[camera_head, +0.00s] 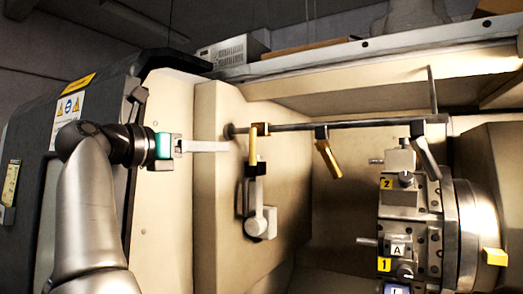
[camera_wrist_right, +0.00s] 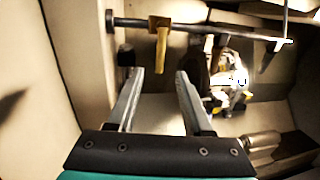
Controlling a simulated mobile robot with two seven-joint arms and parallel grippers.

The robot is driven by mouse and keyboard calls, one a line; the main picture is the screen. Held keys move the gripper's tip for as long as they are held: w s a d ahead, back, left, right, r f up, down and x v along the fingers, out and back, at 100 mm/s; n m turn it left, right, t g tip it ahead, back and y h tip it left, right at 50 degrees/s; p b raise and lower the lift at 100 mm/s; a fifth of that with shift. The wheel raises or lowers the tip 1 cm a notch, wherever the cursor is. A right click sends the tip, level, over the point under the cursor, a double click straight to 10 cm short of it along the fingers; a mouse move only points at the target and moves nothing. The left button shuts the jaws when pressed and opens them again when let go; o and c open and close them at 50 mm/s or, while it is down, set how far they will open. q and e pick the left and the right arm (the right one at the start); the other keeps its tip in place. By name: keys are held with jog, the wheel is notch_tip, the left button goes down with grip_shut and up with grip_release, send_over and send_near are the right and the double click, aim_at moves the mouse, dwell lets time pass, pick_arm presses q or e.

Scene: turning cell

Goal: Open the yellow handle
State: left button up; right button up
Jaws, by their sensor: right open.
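A yellow handle (camera_head: 327,158) hangs tilted from a dark horizontal bar (camera_head: 285,127) inside the machine. A second, upright yellow piece (camera_head: 253,148) sits on the same bar nearer the left wall. My right gripper (camera_head: 226,146) reaches in from the left, its fingers pointing at the upright piece, with no clear contact. In the right wrist view, my gripper (camera_wrist_right: 160,76) is open and empty, and a yellow handle (camera_wrist_right: 160,42) hangs just beyond the fingertips. I cannot tell which yellow piece this is. My left gripper is not in view.
A metal turret (camera_head: 410,215) with numbered yellow tags and a round chuck-like disc (camera_head: 468,235) stand at the right. A small lever with a pale round knob (camera_head: 257,226) hangs below the upright yellow piece. A beige wall (camera_head: 160,215) lies beside my arm.

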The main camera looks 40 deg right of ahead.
aim_at(255, 149)
jog(key=w+d+p, duration=0.1)
jog(key=d, duration=0.4)
jog(key=w+d+p, duration=0.1)
jog(key=d, duration=0.4)
jog(key=w+d+p, duration=0.1)
jog(key=d, duration=0.4)
jog(key=shift+p, duration=0.4)
jog(key=shift+c, duration=0.3)
grip_shut()
dwell(0.4)
